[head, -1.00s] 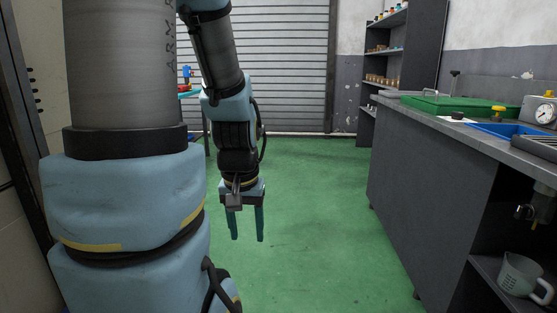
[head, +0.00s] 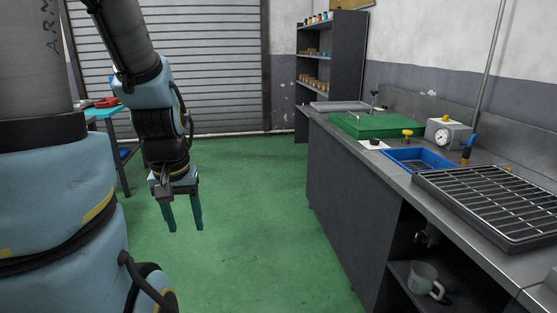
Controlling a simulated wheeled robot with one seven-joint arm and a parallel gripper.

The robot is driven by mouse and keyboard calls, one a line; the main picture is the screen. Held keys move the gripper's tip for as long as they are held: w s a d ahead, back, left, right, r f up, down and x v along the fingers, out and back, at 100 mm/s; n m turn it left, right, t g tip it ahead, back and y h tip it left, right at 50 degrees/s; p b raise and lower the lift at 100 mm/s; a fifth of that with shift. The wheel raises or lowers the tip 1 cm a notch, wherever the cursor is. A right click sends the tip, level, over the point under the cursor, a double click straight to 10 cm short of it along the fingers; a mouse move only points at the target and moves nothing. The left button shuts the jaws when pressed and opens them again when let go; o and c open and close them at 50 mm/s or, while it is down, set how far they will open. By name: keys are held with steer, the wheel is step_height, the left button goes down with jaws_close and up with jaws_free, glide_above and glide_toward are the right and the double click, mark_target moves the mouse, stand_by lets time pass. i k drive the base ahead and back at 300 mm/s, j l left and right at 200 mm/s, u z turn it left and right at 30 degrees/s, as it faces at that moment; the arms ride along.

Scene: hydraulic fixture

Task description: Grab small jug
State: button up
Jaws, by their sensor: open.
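The small jug (head: 424,279) is a pale grey cup-like vessel with a handle on its right side. It stands on the low open shelf (head: 405,298) under the workbench, at the lower right of the head view. My gripper (head: 184,217) hangs at the left of the view with its two fingers pointing down, open and empty. It is over the green floor, well to the left of the jug and apart from it.
The grey workbench (head: 345,205) runs along the right, its top overhanging the jug's shelf. On it are a dark grid rack (head: 490,203), a blue tray (head: 425,164), a gauge box (head: 449,138) and a green lidded case (head: 382,126). The green floor (head: 255,230) between is clear.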

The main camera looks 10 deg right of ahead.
mark_target(421, 281)
steer(key=z, duration=1.55)
steer(key=i+l, duration=0.4)
steer(key=u, duration=0.4)
steer(key=l+u, duration=0.15)
steer(key=u, duration=0.25)
steer(key=i+l+u, duration=0.1)
steer(key=u, duration=0.65)
